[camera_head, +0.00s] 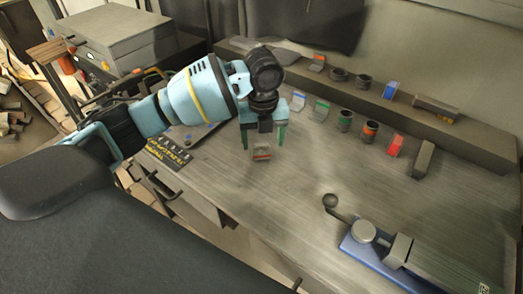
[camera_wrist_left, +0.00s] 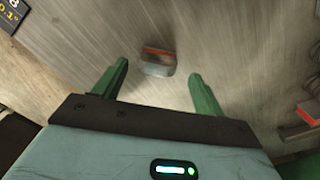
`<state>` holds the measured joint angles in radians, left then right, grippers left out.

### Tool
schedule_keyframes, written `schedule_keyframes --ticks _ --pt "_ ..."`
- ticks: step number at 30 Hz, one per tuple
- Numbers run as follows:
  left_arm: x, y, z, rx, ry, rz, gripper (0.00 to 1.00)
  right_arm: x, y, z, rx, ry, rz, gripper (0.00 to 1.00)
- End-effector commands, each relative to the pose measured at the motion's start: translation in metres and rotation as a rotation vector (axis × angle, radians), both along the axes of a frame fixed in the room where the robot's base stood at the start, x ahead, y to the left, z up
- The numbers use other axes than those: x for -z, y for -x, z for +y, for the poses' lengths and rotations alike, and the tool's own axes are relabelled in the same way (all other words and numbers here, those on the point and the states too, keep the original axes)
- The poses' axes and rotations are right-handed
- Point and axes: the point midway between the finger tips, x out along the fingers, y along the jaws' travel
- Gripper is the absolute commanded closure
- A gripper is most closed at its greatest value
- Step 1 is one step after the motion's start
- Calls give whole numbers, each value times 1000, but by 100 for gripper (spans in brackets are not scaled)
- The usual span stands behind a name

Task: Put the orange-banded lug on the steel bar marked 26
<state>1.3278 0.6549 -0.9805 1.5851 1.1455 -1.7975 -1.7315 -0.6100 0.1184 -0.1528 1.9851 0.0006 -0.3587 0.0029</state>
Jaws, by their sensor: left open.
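A small grey block with an orange-red band (camera_head: 261,152), apparently the orange-banded lug, sits on the workbench just below my left gripper (camera_head: 263,142). In the left wrist view the block (camera_wrist_left: 157,66) lies between and slightly beyond the two green fingertips (camera_wrist_left: 159,72), with gaps on both sides. The gripper is open and empty, pointing down. No number 26 is readable on any bar. A dark grey bar (camera_head: 423,159) stands at the right of the bench, and another bar-like block (camera_head: 437,107) lies on the back ledge. My right gripper is not visible.
Dark cups, one with an orange band (camera_head: 370,131), and coloured blocks, including a red one (camera_head: 395,145), line the back. A blue-based clamp or vise (camera_head: 370,258) occupies the front right. A dark number board (camera_head: 168,153) lies left. The middle bench is clear.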

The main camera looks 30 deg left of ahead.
Motion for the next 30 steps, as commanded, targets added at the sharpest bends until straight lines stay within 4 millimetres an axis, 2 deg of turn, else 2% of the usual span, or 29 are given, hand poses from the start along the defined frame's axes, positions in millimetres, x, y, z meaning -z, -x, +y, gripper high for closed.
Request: schedule_keyframes --ticks 3,9,17,20,30 --pt "20 1 4 -2 -4 5 29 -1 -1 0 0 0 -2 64" --pt "41 0 4 -1 -1 3 29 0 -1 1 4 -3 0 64" --pt "43 0 4 0 -2 1 29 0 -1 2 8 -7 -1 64" --pt "43 0 4 0 -2 1 40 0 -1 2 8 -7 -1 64" --pt "43 0 4 0 -1 1 84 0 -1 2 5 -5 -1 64"
